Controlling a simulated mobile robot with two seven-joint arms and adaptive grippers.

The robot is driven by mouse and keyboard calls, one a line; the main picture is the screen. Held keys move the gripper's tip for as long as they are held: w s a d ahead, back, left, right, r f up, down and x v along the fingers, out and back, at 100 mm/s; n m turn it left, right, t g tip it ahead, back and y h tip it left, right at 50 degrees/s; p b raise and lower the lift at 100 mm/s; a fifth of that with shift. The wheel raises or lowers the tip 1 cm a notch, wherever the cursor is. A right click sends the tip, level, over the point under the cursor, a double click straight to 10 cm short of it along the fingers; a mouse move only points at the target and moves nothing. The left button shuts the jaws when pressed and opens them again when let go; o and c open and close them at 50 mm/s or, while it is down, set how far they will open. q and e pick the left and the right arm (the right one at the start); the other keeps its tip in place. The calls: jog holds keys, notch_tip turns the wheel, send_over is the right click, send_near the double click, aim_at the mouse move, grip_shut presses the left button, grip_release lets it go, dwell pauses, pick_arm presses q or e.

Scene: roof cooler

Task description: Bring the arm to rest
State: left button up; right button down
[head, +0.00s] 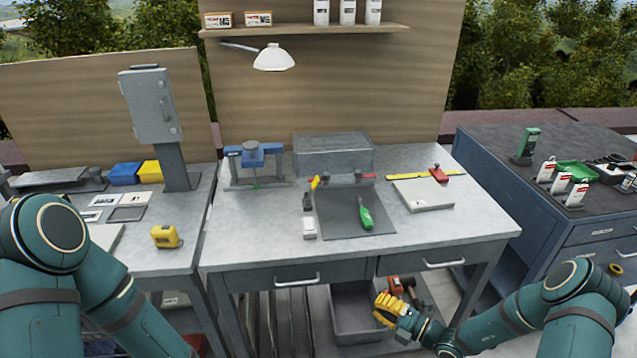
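My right arm comes in from the lower right. Its gripper (388,311), with yellow fingers, is low in front of the workbench (240,228), below the drawer level. The fingers are small and close together in this view, so I cannot tell whether they are open or shut. I see nothing clearly held in them. My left arm fills the lower left, its upper links bent downward. My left gripper is outside the picture.
A grey bin (352,312) and a red-and-black tool (398,286) sit under the bench, behind the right gripper. A green-handled screwdriver (365,214) lies on the dark mat (340,222). A dark cabinet (545,215) stands right.

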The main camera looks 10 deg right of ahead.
jog(key=s+a+f+m+g+h, duration=0.1)
jog(key=s+a+m+g+h, duration=0.3)
jog(key=s+m, duration=0.5)
jog(key=s+a+f+m+g+h, duration=0.1)
jog(key=s+a+m+g+h, duration=0.4)
jog(key=m, duration=1.5)
jog(key=s+a+g, duration=0.2)
jog(key=s+a, duration=0.2)
jog(key=shift+s+f, duration=0.2)
jog(key=shift+f, duration=0.05)
